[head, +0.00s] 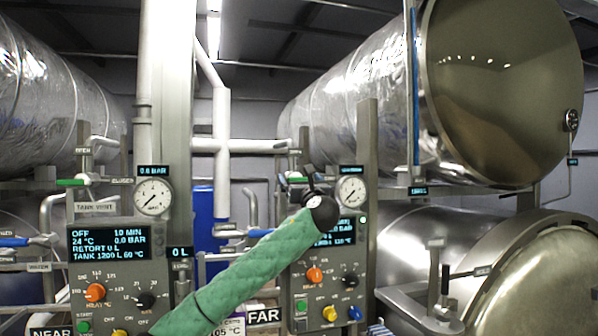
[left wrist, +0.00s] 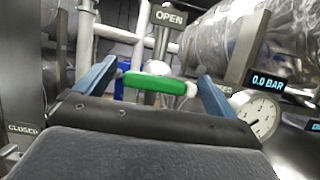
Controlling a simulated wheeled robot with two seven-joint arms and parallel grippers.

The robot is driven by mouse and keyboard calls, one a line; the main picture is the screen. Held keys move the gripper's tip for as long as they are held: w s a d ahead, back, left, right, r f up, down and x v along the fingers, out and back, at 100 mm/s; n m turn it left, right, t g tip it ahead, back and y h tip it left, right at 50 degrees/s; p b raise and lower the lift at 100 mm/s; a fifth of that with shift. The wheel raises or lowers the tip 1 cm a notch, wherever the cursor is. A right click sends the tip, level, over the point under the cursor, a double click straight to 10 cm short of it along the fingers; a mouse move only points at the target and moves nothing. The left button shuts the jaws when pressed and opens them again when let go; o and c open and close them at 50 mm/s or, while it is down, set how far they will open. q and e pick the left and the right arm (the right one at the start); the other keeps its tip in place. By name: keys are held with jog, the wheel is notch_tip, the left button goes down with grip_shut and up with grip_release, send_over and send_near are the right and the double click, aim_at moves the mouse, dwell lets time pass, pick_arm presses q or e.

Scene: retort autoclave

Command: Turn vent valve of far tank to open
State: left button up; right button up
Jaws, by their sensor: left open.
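The far tank's vent valve has a green lever handle (left wrist: 155,85), lying crosswise in the left wrist view. In the head view a small piece of this green handle (head: 297,180) shows beside my left gripper (head: 309,180), which hides the rest. In the left wrist view the open blue fingers of my left gripper (left wrist: 158,76) stand on either side of the handle, apart from it at this angle. An OPEN sign (left wrist: 170,17) is above the handle, and a CLOSED sign (left wrist: 22,128) is at the lower left. My right gripper is out of view.
A gauge (head: 351,190) under a pressure display stands right of the handle, above the far control panel (head: 328,280). A steel post (head: 367,160) rises beside it. The near panel (head: 115,270) and its green vent handle (head: 70,182) are at left.

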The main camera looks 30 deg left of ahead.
pick_arm(q)
jog(key=shift+p+x, duration=0.4)
jog(key=shift+x, duration=0.7)
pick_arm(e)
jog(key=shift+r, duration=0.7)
pick_arm(q)
jog(key=shift+f, duration=0.1)
jog(key=shift+c, duration=0.2)
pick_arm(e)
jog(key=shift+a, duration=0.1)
